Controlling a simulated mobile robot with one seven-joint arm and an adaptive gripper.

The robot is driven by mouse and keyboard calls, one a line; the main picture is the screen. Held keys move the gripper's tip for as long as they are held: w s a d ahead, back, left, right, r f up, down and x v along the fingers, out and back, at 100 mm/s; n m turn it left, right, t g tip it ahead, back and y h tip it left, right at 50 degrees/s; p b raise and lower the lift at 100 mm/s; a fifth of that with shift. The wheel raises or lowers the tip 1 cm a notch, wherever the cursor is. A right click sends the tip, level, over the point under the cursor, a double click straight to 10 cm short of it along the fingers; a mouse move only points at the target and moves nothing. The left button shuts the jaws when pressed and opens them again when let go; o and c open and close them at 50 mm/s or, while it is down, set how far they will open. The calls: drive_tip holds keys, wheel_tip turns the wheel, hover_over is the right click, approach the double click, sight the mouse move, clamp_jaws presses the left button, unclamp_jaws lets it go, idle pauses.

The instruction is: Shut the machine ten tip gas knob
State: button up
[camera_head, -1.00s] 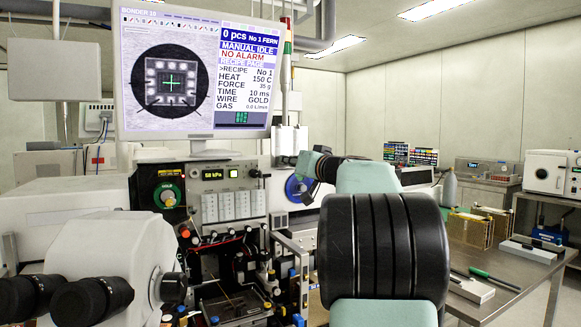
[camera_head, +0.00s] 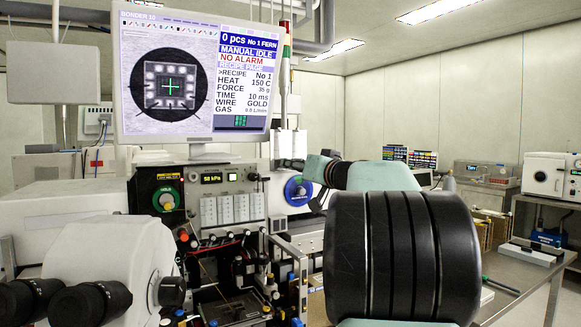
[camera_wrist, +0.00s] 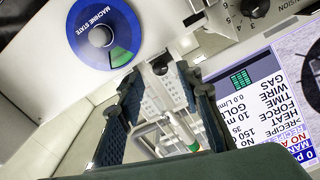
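The bonder's screen (camera_head: 190,75) is headed BONDER 10 and has a gas line reading about 0.0 L/min. No knob label reading tip gas is legible. A small dark knob-like part (camera_wrist: 160,68) on a pale face shows between my fingers in the wrist view; I cannot tell if it is the tip gas knob. My gripper (camera_wrist: 158,85) is open, fingers spread, with no visible contact. In the head view my gripper (camera_head: 318,168) is beside the bonder front, near the blue dial (camera_head: 298,190), marked MACHINE STATE in the wrist view (camera_wrist: 102,37).
A round green knob (camera_head: 166,198) and a black knob (camera_head: 253,177) sit on the front panels. A black tension knob (camera_wrist: 255,8) is at the wrist view's top. Microscope eyepieces (camera_head: 70,303) jut out at lower left. A steel bench (camera_head: 520,280) stands right.

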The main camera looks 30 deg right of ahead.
drive_tip(key=s, duration=0.8)
drive_tip(key=shift+s+a, duration=0.2)
drive_tip(key=shift+a, duration=0.1)
